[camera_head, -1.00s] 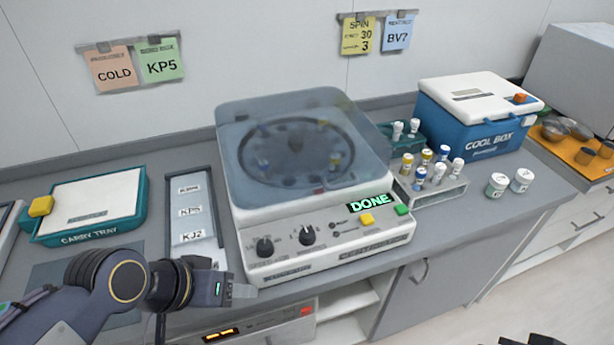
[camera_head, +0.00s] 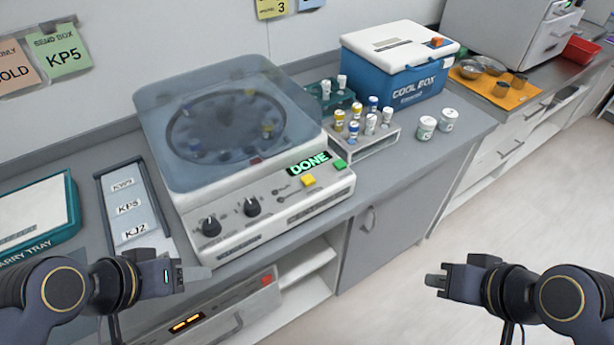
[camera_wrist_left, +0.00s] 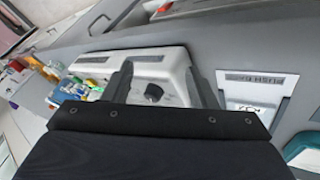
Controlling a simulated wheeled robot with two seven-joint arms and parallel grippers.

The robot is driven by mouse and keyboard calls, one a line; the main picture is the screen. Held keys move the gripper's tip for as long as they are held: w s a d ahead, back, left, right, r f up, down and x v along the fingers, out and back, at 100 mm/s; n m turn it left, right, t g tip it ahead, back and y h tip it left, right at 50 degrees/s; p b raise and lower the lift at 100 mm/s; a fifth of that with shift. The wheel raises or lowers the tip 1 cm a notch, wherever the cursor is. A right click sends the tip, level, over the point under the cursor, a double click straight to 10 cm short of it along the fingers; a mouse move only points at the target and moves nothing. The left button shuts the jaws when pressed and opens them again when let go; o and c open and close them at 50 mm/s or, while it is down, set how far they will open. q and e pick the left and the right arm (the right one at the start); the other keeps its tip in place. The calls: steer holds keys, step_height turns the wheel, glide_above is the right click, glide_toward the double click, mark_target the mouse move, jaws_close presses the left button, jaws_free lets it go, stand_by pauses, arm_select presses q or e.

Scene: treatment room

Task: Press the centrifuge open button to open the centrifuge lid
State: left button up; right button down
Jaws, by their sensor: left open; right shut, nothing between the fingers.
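The centrifuge (camera_head: 262,222) stands on the counter with its translucent lid (camera_head: 225,125) down over the rotor. Its display (camera_head: 308,163) reads DONE. A yellow button (camera_head: 309,181) and a green button (camera_head: 340,164) are on the front panel, along with two black knobs (camera_head: 252,207). My left gripper (camera_head: 204,274) is open and empty, in front of the centrifuge's left front corner. In the left wrist view the fingers (camera_wrist_left: 165,80) are spread, with the centrifuge and a knob beyond them. My right gripper (camera_head: 432,281) is shut and empty, over the floor at the right.
A rack of capped tubes (camera_head: 365,140) stands right of the centrifuge, with two white jars (camera_head: 437,124) beside it. A blue cool box (camera_head: 395,80) is behind. A labelled tray (camera_head: 130,210) and the carry tray (camera_head: 60,205) lie left.

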stand_by(0.3)
arm_select(q)
jaws_close()
stand_by(1.6)
